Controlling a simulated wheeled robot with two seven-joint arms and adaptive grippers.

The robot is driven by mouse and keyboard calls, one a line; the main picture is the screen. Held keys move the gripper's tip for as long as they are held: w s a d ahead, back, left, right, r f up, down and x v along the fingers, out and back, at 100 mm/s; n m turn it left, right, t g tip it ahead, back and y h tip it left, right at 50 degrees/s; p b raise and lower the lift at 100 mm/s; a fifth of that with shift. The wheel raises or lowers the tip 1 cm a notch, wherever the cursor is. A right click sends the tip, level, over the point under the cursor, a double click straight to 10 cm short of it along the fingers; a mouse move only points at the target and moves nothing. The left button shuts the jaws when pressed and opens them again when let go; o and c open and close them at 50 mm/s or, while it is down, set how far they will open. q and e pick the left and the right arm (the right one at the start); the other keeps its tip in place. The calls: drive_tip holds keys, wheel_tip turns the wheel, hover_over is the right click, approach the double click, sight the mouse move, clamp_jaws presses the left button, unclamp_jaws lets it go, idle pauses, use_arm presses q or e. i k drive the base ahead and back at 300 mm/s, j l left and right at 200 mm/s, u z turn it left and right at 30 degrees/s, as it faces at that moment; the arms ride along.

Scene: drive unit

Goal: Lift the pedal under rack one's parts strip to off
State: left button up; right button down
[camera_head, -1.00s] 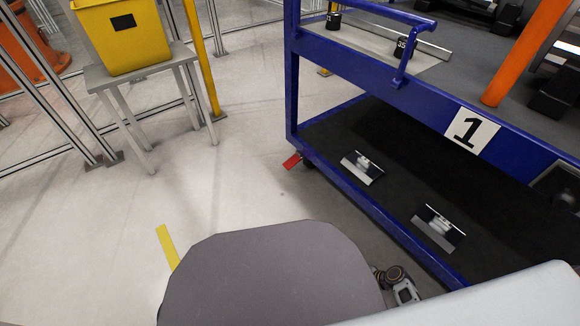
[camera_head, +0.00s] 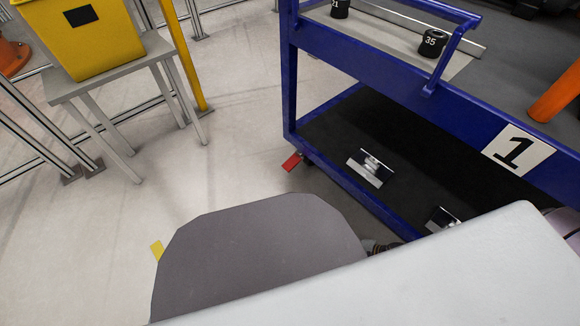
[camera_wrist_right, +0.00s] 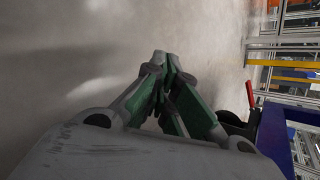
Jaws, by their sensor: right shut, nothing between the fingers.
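The red pedal (camera_head: 291,162) sticks out at the caster under the near left corner of blue rack one (camera_head: 290,90), below the end with the parts strip (camera_head: 385,38). In the right wrist view the red pedal (camera_wrist_right: 250,96) is right of my right gripper (camera_wrist_right: 168,64), beside the dark caster (camera_wrist_right: 236,124). The gripper's fingers are shut and empty, apart from the pedal, with floor behind them. In the head view my body and arm hide the right gripper's fingers. My left gripper is not in view.
Black parts marked 35 (camera_head: 432,43) and another (camera_head: 340,8) stand on the strip. Metal-faced pieces (camera_head: 370,169) lie on the dark lower shelf. A yellow bin (camera_head: 85,38) sits on a grey stand (camera_head: 60,85) at left. Floor between stand and rack is clear.

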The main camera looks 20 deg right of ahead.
sight(291, 163)
drive_tip(key=i+j, duration=0.1)
drive_tip(key=i, duration=0.45)
drive_tip(key=i+j+u, duration=0.1)
drive_tip(key=i, duration=0.4)
